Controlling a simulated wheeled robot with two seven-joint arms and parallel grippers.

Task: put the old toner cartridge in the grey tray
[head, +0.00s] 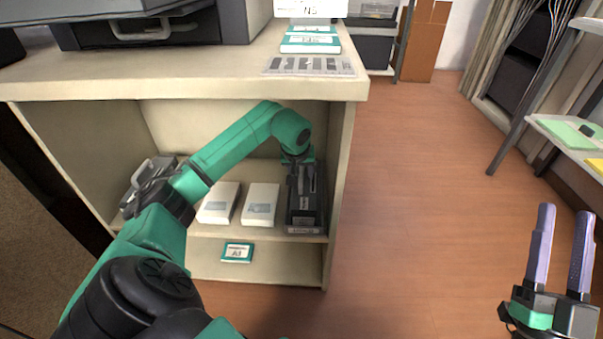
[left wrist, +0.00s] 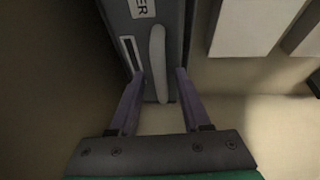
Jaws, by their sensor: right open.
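A dark toner cartridge (head: 306,196) lies lengthwise at the right end of the cabinet shelf. In the left wrist view the cartridge (left wrist: 168,14) shows a pale raised handle and a label ending in "ER". My left gripper (left wrist: 160,73) is open, its fingers apart on either side of the handle's near end. In the head view its fingers are hidden behind my wrist. I cannot tell whether the dark form includes a tray around the cartridge; no separate grey tray is clear. My right gripper (head: 566,211) is open and empty, above the floor at the right.
Two white boxes (head: 218,203) (head: 260,204) stand left of the cartridge. A grey item with a handle (head: 150,178) sits at the shelf's left end. The cabinet's right wall (head: 340,165) is close to my left gripper. A teal card (head: 237,252) lies below. The floor (head: 420,200) is clear.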

